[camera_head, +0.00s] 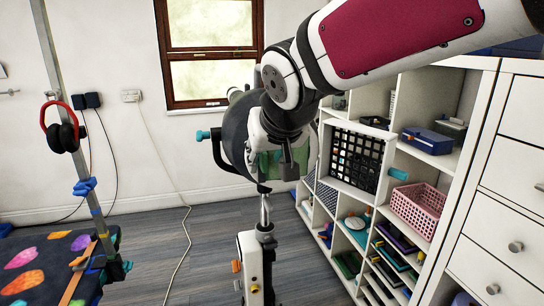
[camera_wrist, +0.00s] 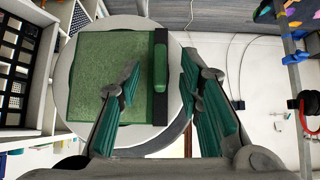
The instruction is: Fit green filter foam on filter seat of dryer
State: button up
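The green filter foam (camera_wrist: 95,75) is a square pad with a black edge bar (camera_wrist: 160,110) and a green tab (camera_wrist: 160,68) on its right side in the wrist view. It lies across the round, pale end face of the dryer (camera_wrist: 65,70), which I take to be the filter seat; I cannot tell whether it is pressed in. My gripper (camera_wrist: 160,66) is open, its green-padded fingers apart on either side of the tab. In the head view my gripper (camera_head: 280,172) is in front of the grey dryer (camera_head: 237,130), hiding much of it.
The dryer is on a white stand (camera_head: 250,262) above the wood floor. A shelf unit (camera_head: 455,160) with a pink basket (camera_head: 418,208) stands close on the right. A grooming table (camera_head: 45,265) with a post is on the left. A pale cable (camera_head: 165,170) hangs from the wall.

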jog(key=v, duration=1.2)
jog(key=s+d+f+m+g+h, duration=0.2)
jog(key=s+d+f+m+g, duration=0.1)
jog(key=s+d+f, duration=1.3)
jog(key=s+d, duration=0.1)
jog(key=d, duration=0.1)
jog(key=shift+d+g, duration=0.25)
jog(key=shift+g, duration=0.05)
